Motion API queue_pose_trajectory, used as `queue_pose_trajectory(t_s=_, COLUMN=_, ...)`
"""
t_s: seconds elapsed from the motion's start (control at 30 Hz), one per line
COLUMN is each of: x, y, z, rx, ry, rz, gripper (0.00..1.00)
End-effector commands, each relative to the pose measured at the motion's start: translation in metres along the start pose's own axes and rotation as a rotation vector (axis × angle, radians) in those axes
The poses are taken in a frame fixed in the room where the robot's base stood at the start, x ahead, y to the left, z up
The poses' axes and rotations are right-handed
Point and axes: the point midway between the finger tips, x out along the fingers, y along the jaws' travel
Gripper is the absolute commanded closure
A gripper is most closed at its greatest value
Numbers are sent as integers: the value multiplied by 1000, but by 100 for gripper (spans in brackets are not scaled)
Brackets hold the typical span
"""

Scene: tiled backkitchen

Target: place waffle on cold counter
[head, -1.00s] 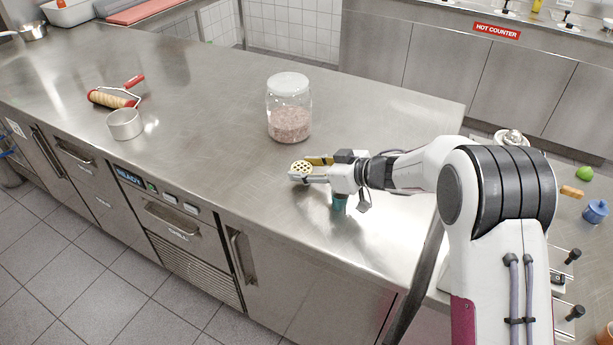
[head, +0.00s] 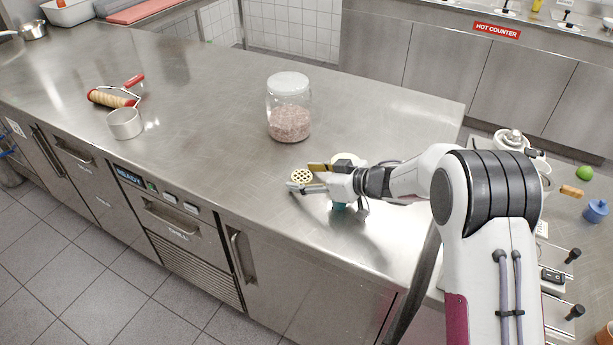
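My gripper (head: 300,176) is low over the counter at the waffle's right. Its two fingers are apart, one on the far side of the waffle and one on the near side, and it looks open. The waffle is at the fingertips; any slight contact is too small to make out.
A lidded jar of pinkish grains (head: 289,108) stands behind the waffle. A roller (head: 114,96) and a metal cup (head: 125,123) are at the left. The counter between is clear. The sign "HOT COUNTER" (head: 497,31) marks another counter at the back right.

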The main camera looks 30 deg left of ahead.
Motion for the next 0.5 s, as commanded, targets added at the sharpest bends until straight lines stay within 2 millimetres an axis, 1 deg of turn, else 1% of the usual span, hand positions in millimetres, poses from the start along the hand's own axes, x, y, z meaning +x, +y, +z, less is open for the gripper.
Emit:
queue_pose_trajectory(t_s=0.33, x=-2, y=0, z=-3, rx=0, ry=0, rz=0, gripper=44)
queue_pose_trajectory(t_s=0.5, x=-14, y=1, z=-3, rx=0, ry=0, rz=2, gripper=44)
